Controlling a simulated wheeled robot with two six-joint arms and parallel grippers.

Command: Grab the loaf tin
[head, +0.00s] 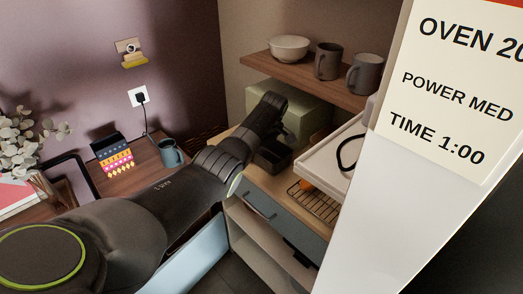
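A small dark open-topped box that looks like the loaf tin (273,155) sits on the wooden counter, in front of the green box. My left arm comes in from the left and its dark end (268,112) is just above and to the left of the tin in the picture. The arm partly covers the tin's left side. I cannot make out the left fingers, nor whether they touch the tin. My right gripper is not in view.
A shelf (310,78) above holds a white bowl (289,48) and two grey mugs (328,61). A pale green box (305,113) stands behind the tin. A white tray (333,160) and a wire rack (315,203) are to the right. A large white sign panel (446,90) blocks the right side.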

